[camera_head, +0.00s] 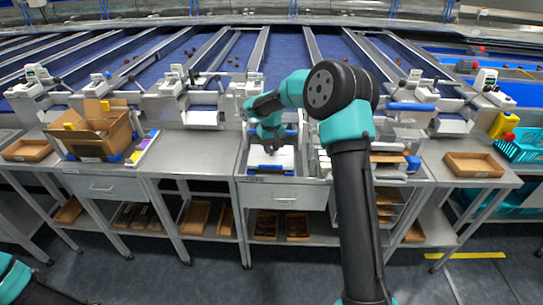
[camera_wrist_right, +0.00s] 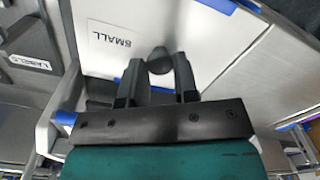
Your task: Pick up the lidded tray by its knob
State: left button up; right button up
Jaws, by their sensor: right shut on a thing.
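The lidded tray has a pale lid (camera_wrist_right: 207,32) with a label reading "SMALL" (camera_wrist_right: 108,42) and a dark round knob (camera_wrist_right: 160,62). In the head view the tray (camera_head: 284,160) is on the middle bench, partly hidden by my right gripper (camera_head: 271,146). In the wrist view my right gripper (camera_wrist_right: 157,80) has one finger on each side of the knob and is shut on it. I cannot tell whether the tray touches the bench. My left gripper is out of view; only part of my left arm shows at the bottom left.
A cardboard box (camera_head: 112,141) stands on the left bench. Brown wooden trays sit at the far left (camera_head: 27,151) and right (camera_head: 474,165). Pale stacked items (camera_head: 388,168) lie right of the tray, beside my arm. Weighing machines (camera_head: 204,116) line the back edge.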

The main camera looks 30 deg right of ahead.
jog(key=shift+r, duration=0.25)
jog(key=shift+r, duration=1.8)
